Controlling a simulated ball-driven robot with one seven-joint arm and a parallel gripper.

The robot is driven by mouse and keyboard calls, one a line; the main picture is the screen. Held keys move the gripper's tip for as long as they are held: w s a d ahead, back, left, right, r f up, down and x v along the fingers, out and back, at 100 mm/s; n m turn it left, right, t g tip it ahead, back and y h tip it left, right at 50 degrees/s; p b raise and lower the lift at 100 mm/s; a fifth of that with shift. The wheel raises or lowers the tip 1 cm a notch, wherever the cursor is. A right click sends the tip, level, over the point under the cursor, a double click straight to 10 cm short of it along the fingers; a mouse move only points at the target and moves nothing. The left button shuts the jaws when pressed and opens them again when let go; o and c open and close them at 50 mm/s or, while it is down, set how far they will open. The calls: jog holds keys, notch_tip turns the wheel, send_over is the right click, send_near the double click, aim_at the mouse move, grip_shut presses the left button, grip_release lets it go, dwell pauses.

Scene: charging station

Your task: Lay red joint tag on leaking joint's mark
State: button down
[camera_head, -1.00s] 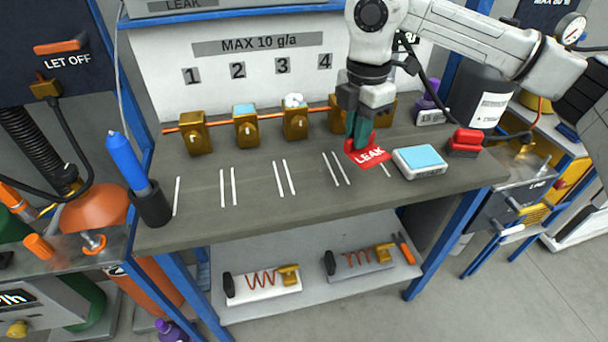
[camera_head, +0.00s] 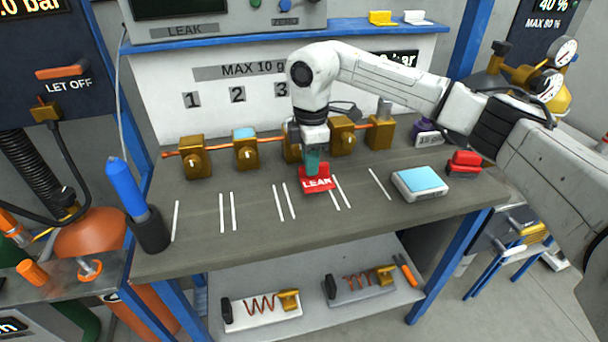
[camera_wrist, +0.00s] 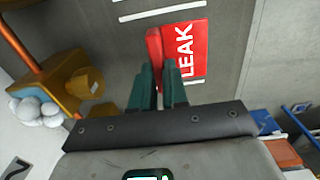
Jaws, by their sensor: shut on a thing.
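The red tag (camera_head: 317,182) has a raised grip and a flat plate lettered LEAK. My gripper (camera_head: 313,168) is shut on the tag's grip. In the wrist view, the green fingers (camera_wrist: 158,82) hold the grip and the tag's plate (camera_wrist: 187,52) reaches to the right. The tag is over the bench strip between two pairs of white lines, in front of the third brass joint (camera_head: 291,144). I cannot tell if it touches the bench. My arm partly hides that joint in the head view; white foam (camera_wrist: 38,110) clings to a joint in the wrist view.
Brass joints sit along a copper pipe at the back of the bench (camera_head: 200,240). A white box with a blue top (camera_head: 420,181) and a red object (camera_head: 463,164) stand to the right. A blue bottle in a black holder (camera_head: 135,195) stands at the left edge.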

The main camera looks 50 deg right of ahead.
aim_at(304, 176)
jog(key=shift+w+a+f, duration=0.1)
jog(key=shift+w+f, duration=0.55)
jog(key=shift+f, duration=0.15)
jog(key=shift+w+f, duration=0.2)
jog(key=shift+f, duration=1.6)
jog(key=shift+f, duration=0.15)
jog(key=c, duration=1.1)
grip_release()
jog(key=shift+c, duration=0.2)
notch_tip(304, 176, up, 12)
jog(key=shift+r, duration=0.2)
